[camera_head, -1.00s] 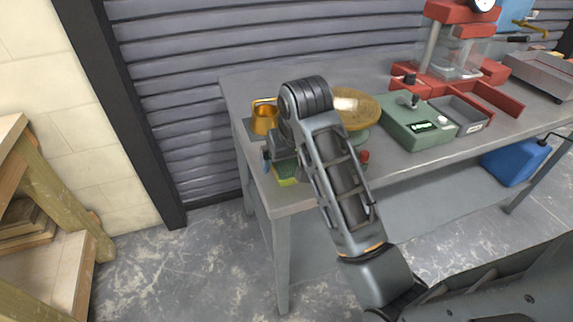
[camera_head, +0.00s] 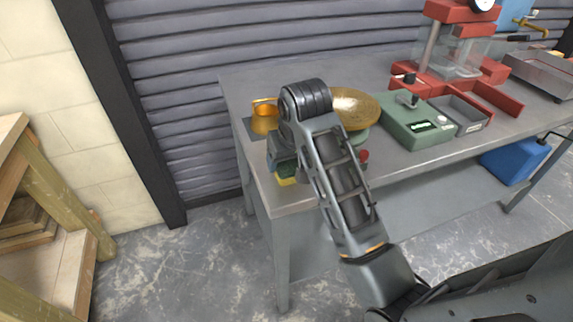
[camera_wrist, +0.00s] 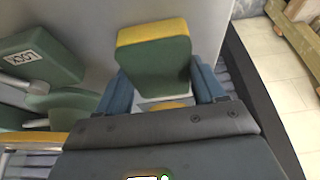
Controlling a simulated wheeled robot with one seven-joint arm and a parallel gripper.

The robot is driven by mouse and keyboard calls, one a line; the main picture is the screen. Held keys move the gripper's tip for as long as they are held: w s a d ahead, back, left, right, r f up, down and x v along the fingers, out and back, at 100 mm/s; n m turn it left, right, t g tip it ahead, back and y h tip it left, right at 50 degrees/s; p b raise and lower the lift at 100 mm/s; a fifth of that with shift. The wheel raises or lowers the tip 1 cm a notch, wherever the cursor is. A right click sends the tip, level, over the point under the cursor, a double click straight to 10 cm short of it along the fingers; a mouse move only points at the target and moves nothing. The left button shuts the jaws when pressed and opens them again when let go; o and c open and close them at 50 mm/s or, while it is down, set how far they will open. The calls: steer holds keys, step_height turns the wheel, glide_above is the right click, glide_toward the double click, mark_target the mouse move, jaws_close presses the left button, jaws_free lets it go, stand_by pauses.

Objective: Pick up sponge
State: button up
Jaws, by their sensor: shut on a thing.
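The sponge is green with a yellow layer. It shows in the wrist view (camera_wrist: 155,58) between the two blue fingers of my gripper (camera_wrist: 160,78), which are shut on its sides. In the head view the sponge (camera_head: 286,180) is at the near left corner of the grey bench (camera_head: 300,197), below my gripper (camera_head: 284,158). My gripper and arm hide part of it there. I cannot tell whether the sponge touches the bench top.
A brass-coloured pot (camera_head: 264,118) stands behind my gripper. A round golden pan (camera_head: 358,108) and a green scale (camera_head: 412,126) are to the right. A red press (camera_head: 440,85) stands farther back. A wooden shelf unit (camera_head: 60,180) is at the left, across a floor gap.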

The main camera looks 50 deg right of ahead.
mark_target(289, 162)
steer(key=c, duration=0.3)
steer(key=shift+r+b, duration=0.2)
steer(key=shift+b, duration=0.3)
steer(key=shift+c, duration=0.2)
steer(key=r, duration=0.4)
steer(key=shift+s+d+r+p, duration=0.1)
steer(key=shift+d+r+p, duration=0.1)
steer(key=shift+r+p, duration=0.2)
steer(key=s+d+r+p, duration=0.6)
steer(key=s+d, duration=0.1)
steer(key=s, duration=0.1)
steer(key=shift+s+r, duration=0.15)
steer(key=shift+s, duration=0.2)
